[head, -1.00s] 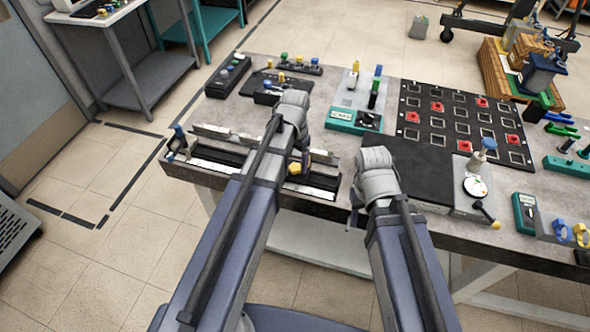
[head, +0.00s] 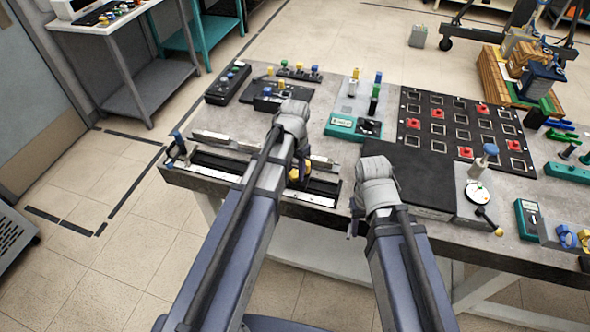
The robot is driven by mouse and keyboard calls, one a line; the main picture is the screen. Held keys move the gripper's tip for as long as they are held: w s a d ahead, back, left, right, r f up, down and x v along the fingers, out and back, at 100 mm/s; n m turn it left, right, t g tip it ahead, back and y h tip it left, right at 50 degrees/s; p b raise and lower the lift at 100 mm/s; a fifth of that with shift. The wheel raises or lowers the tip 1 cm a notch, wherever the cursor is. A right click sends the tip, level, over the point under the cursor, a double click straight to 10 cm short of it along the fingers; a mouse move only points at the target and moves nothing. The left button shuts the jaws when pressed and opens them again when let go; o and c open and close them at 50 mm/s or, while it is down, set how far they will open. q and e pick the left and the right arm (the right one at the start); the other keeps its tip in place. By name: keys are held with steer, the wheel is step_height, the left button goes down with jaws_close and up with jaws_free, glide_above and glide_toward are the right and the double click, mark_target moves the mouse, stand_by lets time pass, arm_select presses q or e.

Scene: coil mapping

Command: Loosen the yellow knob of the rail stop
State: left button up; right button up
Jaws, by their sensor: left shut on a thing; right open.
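The rail stop's yellow knob (head: 294,174) shows at the right part of the black rail (head: 222,172), on the near left side of the bench. My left gripper (head: 302,167) reaches down over it and is shut on it. The gripper and wrist hide much of the knob and most of the rail stop. My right gripper (head: 353,226) is open and empty at the bench's front edge, right of the rail. Its fingers are small and partly hidden by its wrist.
A blue-topped clamp (head: 178,142) stands at the rail's left end. A black mat (head: 415,180) lies to the right, with a black grid board (head: 465,125) beyond it. A teal meter (head: 343,126) stands behind the rail.

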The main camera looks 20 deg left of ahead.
arm_select(q)
jaws_close()
steer(key=shift+n, duration=3)
steer(key=o, duration=1)
jaws_free()
steer(key=shift+r, duration=0.1)
